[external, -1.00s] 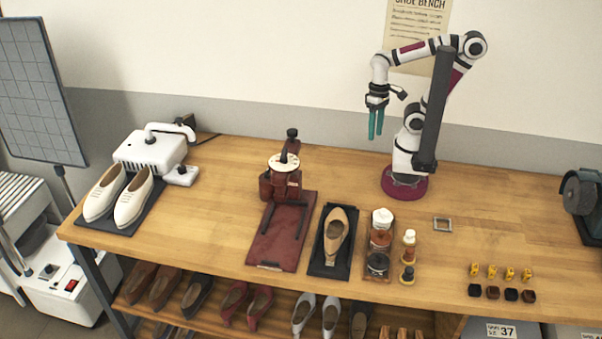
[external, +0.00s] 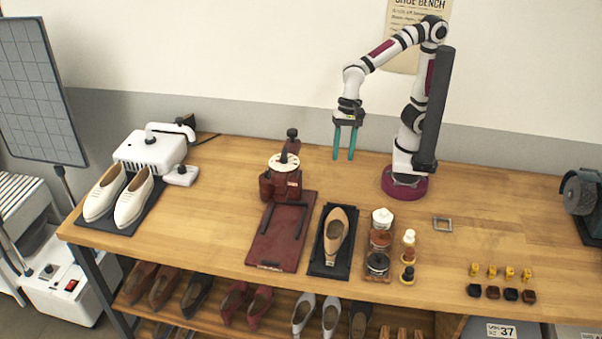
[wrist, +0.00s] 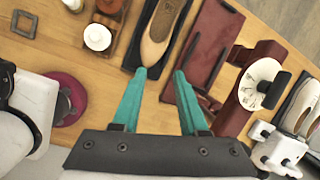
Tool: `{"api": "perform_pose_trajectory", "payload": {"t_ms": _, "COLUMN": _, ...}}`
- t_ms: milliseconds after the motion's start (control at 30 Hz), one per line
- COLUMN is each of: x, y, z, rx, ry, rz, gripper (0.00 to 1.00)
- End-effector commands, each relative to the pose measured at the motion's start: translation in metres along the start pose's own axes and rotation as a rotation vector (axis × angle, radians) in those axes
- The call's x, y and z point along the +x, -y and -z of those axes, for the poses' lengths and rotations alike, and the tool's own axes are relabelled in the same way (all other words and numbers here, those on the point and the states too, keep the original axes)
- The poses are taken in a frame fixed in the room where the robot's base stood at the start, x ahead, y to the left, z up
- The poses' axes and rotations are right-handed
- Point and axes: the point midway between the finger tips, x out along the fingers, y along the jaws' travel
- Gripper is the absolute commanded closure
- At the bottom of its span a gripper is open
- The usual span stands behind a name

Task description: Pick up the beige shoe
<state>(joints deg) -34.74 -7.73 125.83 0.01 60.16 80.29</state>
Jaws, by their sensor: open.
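The beige shoe (external: 336,236) lies on a black tray (external: 343,268) near the front edge of the bench. My gripper (external: 344,158) is open and empty, with teal fingers pointing down. It hangs high above the bench, behind the shoe and apart from it. In the wrist view my gripper (wrist: 160,76) has a clear gap between its fingers.
Left of the shoe is a dark red board (external: 276,250) with a red device (external: 281,182) behind it. Right of it stands a wooden rack of jars (external: 379,240) and small bottles (external: 408,250). White shoes (external: 119,195) sit far left. The bench behind the tray is clear.

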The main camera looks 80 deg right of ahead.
Motion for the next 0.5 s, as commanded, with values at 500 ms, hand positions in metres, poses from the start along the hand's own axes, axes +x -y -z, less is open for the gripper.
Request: {"api": "perform_pose_trajectory", "payload": {"t_ms": 500, "x": 0.108, "y": 0.014, "z": -0.127, "rx": 0.428, "ry": 0.100, "rz": -0.026, "gripper": 0.57}}
